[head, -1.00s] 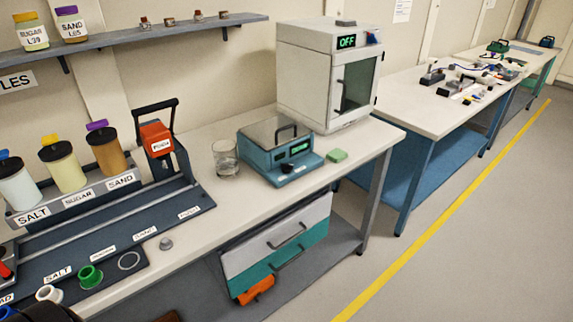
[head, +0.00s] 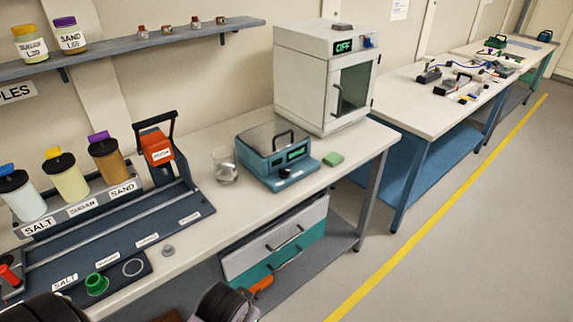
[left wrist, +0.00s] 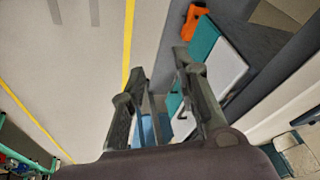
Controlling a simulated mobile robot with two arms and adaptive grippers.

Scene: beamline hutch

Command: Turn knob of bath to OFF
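The bath (head: 262,168) is a teal box with a grey lid and dark handle, standing on the bench in the head view. Its front has lit green displays and a small dark knob (head: 284,173); the knob's setting is too small to read. My left gripper (left wrist: 158,63) has its two fingers spread, with nothing between them, in the left wrist view. It is in front of the bench drawers, apart from the bath. Dark parts of my arms show at the bottom of the head view, without clear fingertips. My right gripper's fingers are not seen.
A white oven (head: 312,85) with a green display stands behind the bath. A glass beaker (head: 225,167) is left of the bath and a green block (head: 333,160) right of it. Drawers (head: 275,245) are below the bench top; an orange object (head: 262,284) is beside them.

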